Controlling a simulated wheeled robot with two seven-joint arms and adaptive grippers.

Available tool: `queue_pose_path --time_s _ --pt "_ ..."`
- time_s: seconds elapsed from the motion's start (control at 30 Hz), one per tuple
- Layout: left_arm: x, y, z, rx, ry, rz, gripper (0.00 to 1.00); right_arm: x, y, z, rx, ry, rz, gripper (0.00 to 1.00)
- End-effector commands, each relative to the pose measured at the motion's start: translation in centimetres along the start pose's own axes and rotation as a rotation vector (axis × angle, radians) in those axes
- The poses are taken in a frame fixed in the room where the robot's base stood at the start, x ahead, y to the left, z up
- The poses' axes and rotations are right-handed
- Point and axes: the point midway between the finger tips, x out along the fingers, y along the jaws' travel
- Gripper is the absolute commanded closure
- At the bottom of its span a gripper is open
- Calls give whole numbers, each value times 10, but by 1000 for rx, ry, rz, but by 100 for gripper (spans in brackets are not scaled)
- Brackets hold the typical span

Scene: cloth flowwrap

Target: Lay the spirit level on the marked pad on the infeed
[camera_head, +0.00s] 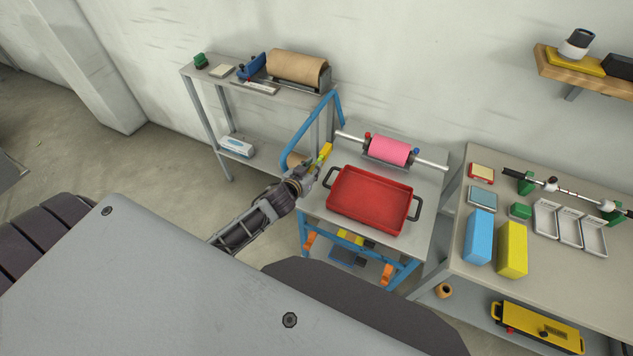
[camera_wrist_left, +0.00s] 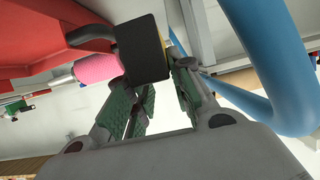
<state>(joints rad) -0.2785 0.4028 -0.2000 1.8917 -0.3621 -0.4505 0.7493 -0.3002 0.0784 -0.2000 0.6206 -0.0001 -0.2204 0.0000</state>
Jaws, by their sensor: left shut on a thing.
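My left gripper (camera_head: 308,174) is shut on the spirit level (camera_head: 325,151), a yellow bar, just left of the red tray on the blue-framed cart. In the left wrist view the level's black end (camera_wrist_left: 143,48) faces the camera, with a little yellow beside it. The green-padded fingers of the left gripper (camera_wrist_left: 163,82) close around it, and the rest of the level is hidden. I cannot make out a marked pad in either view. My right gripper is not in view.
The red tray (camera_head: 370,199) with black handles fills much of the cart top. A pink roll (camera_head: 388,150) on a metal bar lies behind it. A blue rail (camera_head: 308,119) rises close behind the gripper. A bench (camera_head: 465,256) with boxes and trays stands right.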

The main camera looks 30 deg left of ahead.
Motion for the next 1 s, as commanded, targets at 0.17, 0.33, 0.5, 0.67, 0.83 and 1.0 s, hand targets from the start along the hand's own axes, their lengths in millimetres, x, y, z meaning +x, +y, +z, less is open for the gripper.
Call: queue_pose_path --time_s 0.17,0.33,0.5,0.67,0.83,1.0 --pt "9 0 22 0 0 0 100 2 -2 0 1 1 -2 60" --pt "13 0 30 -1 2 -1 100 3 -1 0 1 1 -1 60" --pt "13 0 30 -1 2 -1 100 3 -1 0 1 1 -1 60" --pt "13 0 30 -1 2 -1 100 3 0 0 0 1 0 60" --pt "17 0 40 -1 1 0 100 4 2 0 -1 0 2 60" --pt "24 0 57 -1 1 -1 100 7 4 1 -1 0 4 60"
